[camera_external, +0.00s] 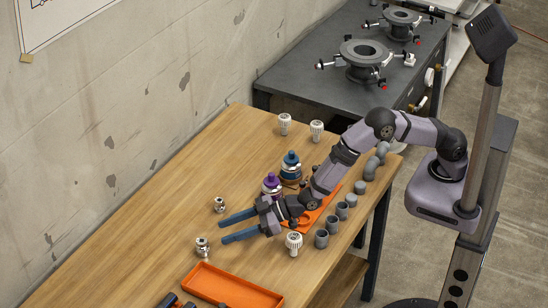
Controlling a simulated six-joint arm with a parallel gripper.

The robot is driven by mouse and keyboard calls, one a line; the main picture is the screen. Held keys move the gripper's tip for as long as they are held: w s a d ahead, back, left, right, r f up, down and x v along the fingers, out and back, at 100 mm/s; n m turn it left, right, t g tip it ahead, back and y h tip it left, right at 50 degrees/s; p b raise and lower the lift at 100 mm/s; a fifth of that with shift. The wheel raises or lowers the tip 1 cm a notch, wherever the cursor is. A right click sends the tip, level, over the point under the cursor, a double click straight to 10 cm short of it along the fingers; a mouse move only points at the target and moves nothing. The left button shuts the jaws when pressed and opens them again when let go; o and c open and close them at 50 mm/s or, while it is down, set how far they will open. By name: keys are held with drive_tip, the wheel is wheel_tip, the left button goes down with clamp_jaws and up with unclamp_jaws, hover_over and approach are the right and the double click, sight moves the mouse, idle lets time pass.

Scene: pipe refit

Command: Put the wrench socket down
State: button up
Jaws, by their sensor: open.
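My gripper (222,229) is low over the wooden table, its two blue fingers apart and pointing left. Nothing shows between the fingers. I cannot tell for sure which piece is the wrench socket. A small silver metal fitting (219,205) stands just beyond the far finger, and another silver fitting (202,247) stands to the left of the near finger; both look apart from the fingers. A piece with a purple top (271,182) and one with a blue top (291,162) stand behind the gripper, partly hidden by my arm or each other.
An orange tray (232,290) lies empty at the front, beside a dark tool (172,301). White ribbed pieces (293,242) stand near the gripper and at the back. Grey pipe pieces (322,238) line the right edge. The table's left part (140,240) is clear.

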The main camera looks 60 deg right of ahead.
drive_tip(key=shift+b+v, duration=0.35)
drive_tip(key=shift+v, duration=2.35)
drive_tip(key=shift+o, duration=1)
